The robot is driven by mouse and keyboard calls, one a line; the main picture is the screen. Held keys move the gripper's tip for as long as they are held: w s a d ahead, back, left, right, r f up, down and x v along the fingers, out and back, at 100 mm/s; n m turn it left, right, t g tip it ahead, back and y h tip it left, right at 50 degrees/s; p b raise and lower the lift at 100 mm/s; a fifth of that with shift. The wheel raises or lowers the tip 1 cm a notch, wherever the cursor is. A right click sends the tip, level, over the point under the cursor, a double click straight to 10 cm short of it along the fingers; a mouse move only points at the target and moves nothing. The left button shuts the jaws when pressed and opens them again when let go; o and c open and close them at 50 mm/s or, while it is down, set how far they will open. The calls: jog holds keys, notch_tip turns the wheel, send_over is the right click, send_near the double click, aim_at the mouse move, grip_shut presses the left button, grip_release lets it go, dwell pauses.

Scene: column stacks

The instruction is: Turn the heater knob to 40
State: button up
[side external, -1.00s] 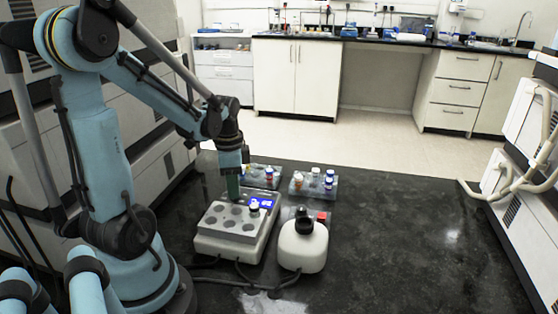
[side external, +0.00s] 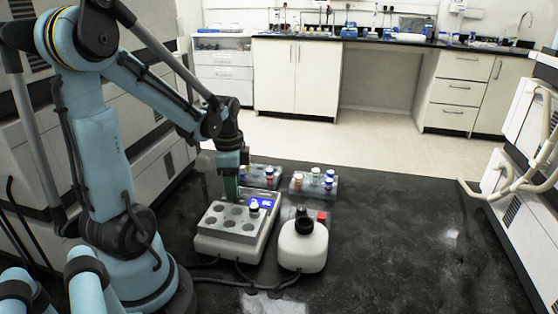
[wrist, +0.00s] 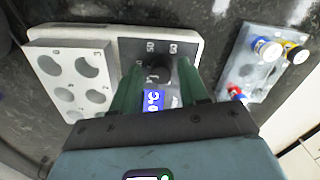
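The heater (side external: 240,245) is a white block with a grey well plate (side external: 228,220) and a lit blue display (side external: 262,203). In the wrist view the display (wrist: 153,101) shows a 3 and a partly hidden digit. The dark round knob (wrist: 168,72) sits on the grey panel beside number marks that look like 50 and 60. My gripper (wrist: 160,72) has two green fingers, spread apart on either side of the knob. A gap shows by the left finger; the right finger is close to the knob, and contact is unclear. In the side view my gripper (side external: 231,188) is low over the heater's back.
Racks of small vials (side external: 314,184) stand behind; one rack (wrist: 262,62) is close to my right finger. Cables lie in front. The dark table is clear at right.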

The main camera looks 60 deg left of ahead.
jog(key=shift+o, duration=0.5)
notch_tip(320, 180, up, 12)
dwell(0.6)
